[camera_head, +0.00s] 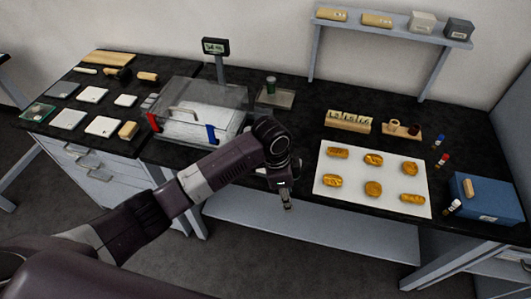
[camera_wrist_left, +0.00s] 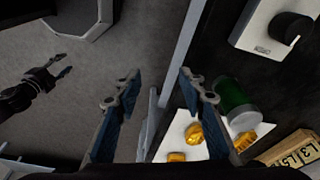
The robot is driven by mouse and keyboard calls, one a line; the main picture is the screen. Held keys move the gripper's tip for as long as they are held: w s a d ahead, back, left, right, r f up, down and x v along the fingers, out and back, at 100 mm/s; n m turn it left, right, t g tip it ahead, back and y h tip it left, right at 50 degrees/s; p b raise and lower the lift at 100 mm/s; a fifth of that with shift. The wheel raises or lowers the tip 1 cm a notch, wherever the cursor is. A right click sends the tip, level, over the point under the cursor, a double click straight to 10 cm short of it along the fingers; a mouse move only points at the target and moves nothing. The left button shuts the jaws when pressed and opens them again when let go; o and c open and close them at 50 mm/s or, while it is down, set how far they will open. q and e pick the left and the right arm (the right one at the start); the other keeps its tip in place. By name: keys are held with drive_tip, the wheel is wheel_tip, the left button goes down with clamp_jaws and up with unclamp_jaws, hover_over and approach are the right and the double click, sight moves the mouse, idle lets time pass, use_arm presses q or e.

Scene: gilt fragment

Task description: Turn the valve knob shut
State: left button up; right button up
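The valve knob (camera_wrist_left: 293,27) is a round black knob with a pale mark on its edge. It sits on a white labelled block at the upper right of the left wrist view. In the head view I cannot make out the knob; my left forearm and wrist cover part of the bench there. My left gripper (camera_head: 286,200) points down by the bench's front edge. In the left wrist view its two fingers (camera_wrist_left: 163,95) are wide apart with nothing between them, clear of the knob. My right gripper (camera_wrist_left: 61,65) shows at the left over the floor, fingers apart and empty.
A green cylinder (camera_wrist_left: 233,98) stands near the knob block. A white mat (camera_head: 330,183) holds several golden pieces. A clear-lidded case (camera_head: 238,97), a number rack (camera_head: 348,122) and a blue box (camera_head: 485,198) stand on the bench. A shelf (camera_head: 390,30) hangs behind.

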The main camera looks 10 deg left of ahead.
use_arm(q)
drive_tip(key=w+a+r, duration=0.3)
drive_tip(key=w+a+r+m+y, duration=0.1)
drive_tip(key=w+a+r, duration=0.2)
drive_tip(key=w, duration=0.1)
drive_tip(key=w+a+r+y, duration=0.1)
drive_tip(key=w+a+r, duration=0.2)
drive_tip(key=shift+w+r+m, duration=0.25)
drive_tip(key=shift+w+m, duration=0.05)
drive_tip(key=shift+w, duration=0.05)
drive_tip(key=shift+f+p, duration=0.1)
drive_tip(key=shift+p, duration=0.25)
wheel_tip(320, 180, down, 6)
drive_tip(key=shift+p, duration=0.85)
drive_tip(key=shift+w+f, duration=0.1)
drive_tip(key=shift+f, duration=0.6)
clamp_jaws()
